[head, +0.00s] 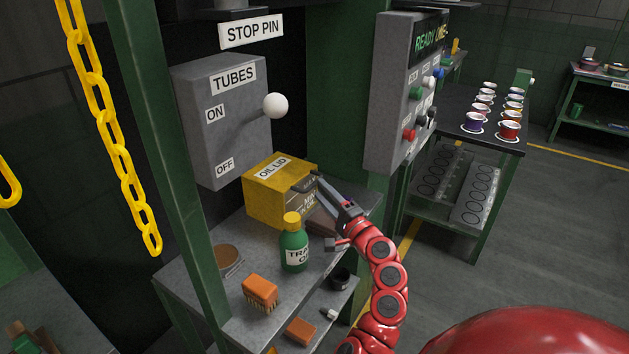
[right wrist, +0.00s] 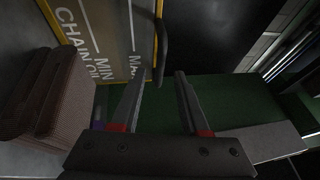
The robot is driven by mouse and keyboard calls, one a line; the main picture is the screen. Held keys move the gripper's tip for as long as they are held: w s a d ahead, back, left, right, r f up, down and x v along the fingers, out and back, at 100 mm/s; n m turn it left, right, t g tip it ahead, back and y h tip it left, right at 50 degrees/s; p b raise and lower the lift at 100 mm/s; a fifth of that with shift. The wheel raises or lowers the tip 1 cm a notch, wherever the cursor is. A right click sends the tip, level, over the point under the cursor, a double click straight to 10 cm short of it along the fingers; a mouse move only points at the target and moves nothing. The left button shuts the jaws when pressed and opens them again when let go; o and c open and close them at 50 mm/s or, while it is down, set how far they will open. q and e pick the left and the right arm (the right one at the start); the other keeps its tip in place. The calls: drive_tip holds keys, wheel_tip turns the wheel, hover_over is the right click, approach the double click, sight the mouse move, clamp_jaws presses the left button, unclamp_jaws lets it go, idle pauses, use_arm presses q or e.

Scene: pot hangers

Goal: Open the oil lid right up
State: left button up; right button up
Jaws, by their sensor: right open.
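The yellow oil box (head: 276,208) stands on the grey shelf under the TUBES box, and its lid (head: 268,168), labelled OIL LID, lies shut on top. A dark handle (head: 303,185) sits at the lid's front right edge; in the right wrist view it shows as a dark bar (right wrist: 162,52) beside the box's MAX and MIN marks. My right gripper (head: 316,182) is open at the box's right front corner, close to the handle. In the wrist view the handle lies just beyond the left fingertip; contact cannot be told. My left gripper is out of view.
A green bottle (head: 294,248) with a yellow cap stands in front of the box. A brown ribbed block (right wrist: 50,95) lies beside my right gripper. An orange brush (head: 260,290) is nearer the front. The TUBES lever knob (head: 275,105) juts out above the box.

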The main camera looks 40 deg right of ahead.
sight(314, 182)
drive_tip(key=shift+w+r, duration=0.2)
drive_tip(key=shift+w, duration=0.9)
drive_tip(key=shift+w+r, duration=0.15)
drive_tip(key=shift+w, duration=0.9)
drive_tip(key=shift+c, duration=0.2)
clamp_jaws()
